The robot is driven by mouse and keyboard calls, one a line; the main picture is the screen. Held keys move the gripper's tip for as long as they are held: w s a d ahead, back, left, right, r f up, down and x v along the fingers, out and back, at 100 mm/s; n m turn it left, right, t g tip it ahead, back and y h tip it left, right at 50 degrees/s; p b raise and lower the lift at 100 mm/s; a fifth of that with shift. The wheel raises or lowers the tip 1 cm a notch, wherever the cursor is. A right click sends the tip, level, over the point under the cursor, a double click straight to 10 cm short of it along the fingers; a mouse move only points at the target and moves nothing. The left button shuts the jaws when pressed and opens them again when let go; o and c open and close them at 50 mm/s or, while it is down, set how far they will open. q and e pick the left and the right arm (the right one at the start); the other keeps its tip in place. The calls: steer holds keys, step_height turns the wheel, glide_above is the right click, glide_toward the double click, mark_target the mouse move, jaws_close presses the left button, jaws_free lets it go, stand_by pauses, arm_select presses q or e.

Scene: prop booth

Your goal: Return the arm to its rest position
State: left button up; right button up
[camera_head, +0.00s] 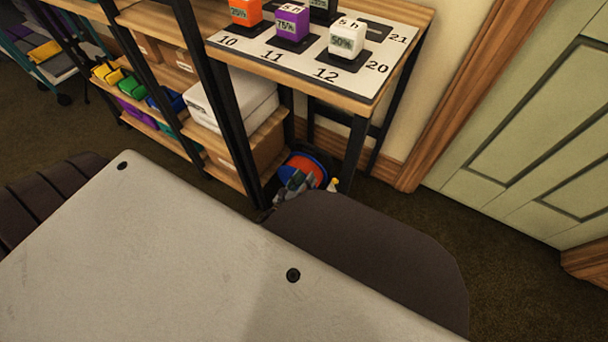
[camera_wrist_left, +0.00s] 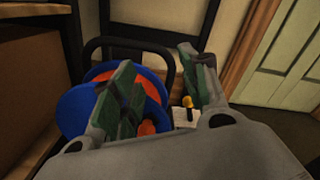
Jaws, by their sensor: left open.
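My left gripper (camera_head: 293,188) shows small in the head view, low beside the wooden stand, partly hidden behind a dark rounded shape. In the left wrist view its two grey-green fingers (camera_wrist_left: 157,60) are spread apart, and I see nothing held between them. A blue and orange-red round object (camera_wrist_left: 75,110) lies behind and to the left of the fingers. It also shows in the head view (camera_head: 318,165) under the stand. My right gripper is in neither view.
The wooden stand (camera_head: 300,82) bears a numbered mat with orange (camera_head: 245,12), purple (camera_head: 292,24) and white (camera_head: 346,38) blocks. A shelf with coloured bins stands left. A small yellow-topped item (camera_wrist_left: 188,102) shows by the right finger. Open floor lies before the green door (camera_head: 530,130).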

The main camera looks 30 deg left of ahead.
arm_select(q)
steer(key=shift+w+a+r, duration=0.1)
steer(key=shift+a+r, duration=0.05)
steer(key=shift+r, duration=0.1)
stand_by(0.7)
